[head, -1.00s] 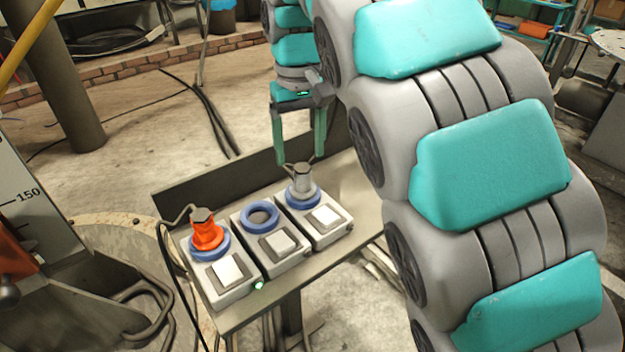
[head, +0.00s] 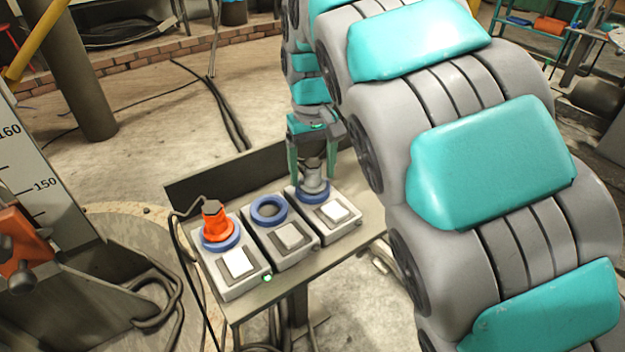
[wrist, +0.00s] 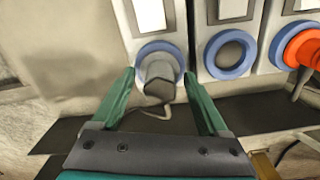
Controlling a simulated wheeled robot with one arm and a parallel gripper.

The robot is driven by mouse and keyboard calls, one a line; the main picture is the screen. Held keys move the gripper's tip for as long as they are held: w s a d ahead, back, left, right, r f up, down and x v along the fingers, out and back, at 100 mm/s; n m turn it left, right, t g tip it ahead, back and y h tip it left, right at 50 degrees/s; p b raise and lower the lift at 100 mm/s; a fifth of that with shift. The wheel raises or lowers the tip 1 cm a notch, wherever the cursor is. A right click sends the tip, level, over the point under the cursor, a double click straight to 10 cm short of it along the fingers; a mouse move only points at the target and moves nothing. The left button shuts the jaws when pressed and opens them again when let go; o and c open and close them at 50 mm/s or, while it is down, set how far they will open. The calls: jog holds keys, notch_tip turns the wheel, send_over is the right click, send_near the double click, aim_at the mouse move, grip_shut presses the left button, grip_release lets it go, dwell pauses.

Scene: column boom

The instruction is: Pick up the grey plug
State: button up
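The grey plug (head: 315,174) stands upright in the blue ring of the rightmost socket box on the metal shelf. It also shows in the wrist view (wrist: 158,80), with a thin cable at its end. My gripper (head: 312,180) is over it with the fingers lowered on either side. In the wrist view my gripper (wrist: 160,78) is open, with a gap between each green finger and the plug. The far finger is partly hidden behind the plug and my arm in the head view.
An orange plug (head: 216,224) stands in the leftmost socket box. The middle socket (head: 268,210) is empty, with a blue ring. The shelf (head: 345,236) has a raised back edge behind the boxes. A black cable hangs at the shelf's left.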

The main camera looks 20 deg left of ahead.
grip_shut()
dwell(0.4)
jog(key=shift+r, duration=0.2)
